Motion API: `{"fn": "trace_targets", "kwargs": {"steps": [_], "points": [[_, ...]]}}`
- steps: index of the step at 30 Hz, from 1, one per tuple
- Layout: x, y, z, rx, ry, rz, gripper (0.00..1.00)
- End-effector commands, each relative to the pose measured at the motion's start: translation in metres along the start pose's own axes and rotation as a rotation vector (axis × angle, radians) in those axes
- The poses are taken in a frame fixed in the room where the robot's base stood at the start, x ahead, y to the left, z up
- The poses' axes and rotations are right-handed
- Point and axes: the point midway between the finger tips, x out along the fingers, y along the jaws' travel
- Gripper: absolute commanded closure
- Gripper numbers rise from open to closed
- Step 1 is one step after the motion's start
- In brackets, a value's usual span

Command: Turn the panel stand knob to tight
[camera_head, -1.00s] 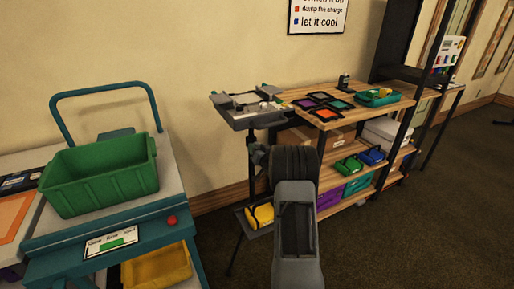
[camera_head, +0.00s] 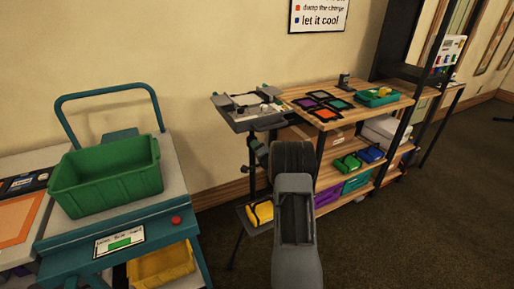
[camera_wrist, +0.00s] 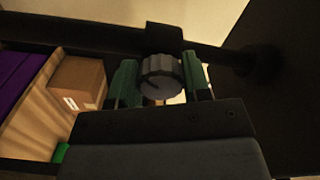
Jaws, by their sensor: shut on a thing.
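The panel stand (camera_head: 250,121) stands left of the wooden shelf in the head view, with a grey tray-like top on a dark pole. Its knob (camera_wrist: 160,77) is a grey ribbed dial with a dark mark on its face, in the middle of the wrist view. My gripper (camera_wrist: 158,82) is shut on the knob, one green finger on each side of it. In the head view, my gripper is at the stand's pole below the tray, mostly hidden by my arm. The wording for tight is not visible.
A wooden shelf (camera_head: 350,118) with coloured squares and a teal tray (camera_head: 377,97) stands just right of the stand. A teal cart with a green bin (camera_head: 107,176) is at the left. A cardboard box (camera_wrist: 77,84) is near the gripper.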

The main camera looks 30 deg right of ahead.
Motion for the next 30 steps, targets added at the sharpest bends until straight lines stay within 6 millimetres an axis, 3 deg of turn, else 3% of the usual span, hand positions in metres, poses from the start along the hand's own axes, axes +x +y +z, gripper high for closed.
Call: {"fn": "trace_targets", "kwargs": {"steps": [12, 29, 30], "points": [[0.0004, -0.0018, -0.001, 0.17, 0.002, -0.003, 0.8], [0.0004, -0.0017, -0.001, 0.195, 0.002, -0.003, 0.8], [0.0004, -0.0017, -0.001, 0.195, 0.002, -0.003, 0.53]]}}
